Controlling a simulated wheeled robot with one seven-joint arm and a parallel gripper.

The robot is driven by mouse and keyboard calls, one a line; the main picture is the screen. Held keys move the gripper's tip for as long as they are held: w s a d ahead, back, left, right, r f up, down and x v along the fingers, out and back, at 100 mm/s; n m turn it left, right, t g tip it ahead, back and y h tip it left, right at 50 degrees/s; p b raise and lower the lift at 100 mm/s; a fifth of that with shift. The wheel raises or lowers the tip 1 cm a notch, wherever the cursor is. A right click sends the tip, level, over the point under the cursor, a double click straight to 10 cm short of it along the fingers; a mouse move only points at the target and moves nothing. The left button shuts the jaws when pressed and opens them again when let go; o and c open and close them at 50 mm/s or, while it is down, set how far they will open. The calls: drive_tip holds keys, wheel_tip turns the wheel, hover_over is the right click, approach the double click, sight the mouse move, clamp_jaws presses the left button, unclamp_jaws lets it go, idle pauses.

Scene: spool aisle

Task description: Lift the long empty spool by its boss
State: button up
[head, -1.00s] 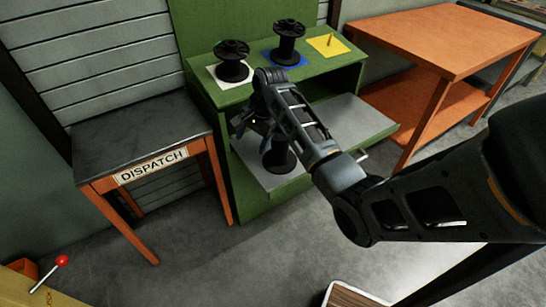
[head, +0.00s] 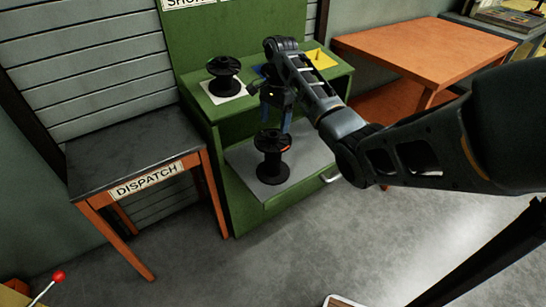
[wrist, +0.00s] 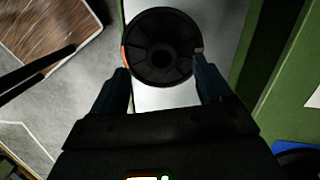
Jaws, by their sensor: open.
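A black, bare spool (head: 272,158) stands upright on the pulled-out grey shelf (head: 305,152) of the green rack. It looks tall, with an orange mark near its upper flange. My gripper (head: 277,122) points down just above it, open and empty. In the wrist view the spool's round top flange (wrist: 150,25), with a dark hub at its centre, lies between and beyond the fingertips (wrist: 162,64). I cannot tell whether a finger touches the flange. Another black spool (head: 224,72) stands on a white square on the rack top. My arm hides most of the blue square.
A yellow square (head: 320,59) with a peg lies on the green rack top (head: 215,108). A dark-topped dispatch table (head: 130,145) stands left, an orange table (head: 420,45) right. A red-knobbed lever (head: 58,275) is at lower left. Grey floor is open in front.

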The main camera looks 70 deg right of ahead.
sight(273, 131)
wheel_tip(273, 131, down, 5)
drive_tip(key=shift+w+a+r, duration=0.1)
drive_tip(key=shift+c, duration=0.2)
clamp_jaws()
idle(0.6)
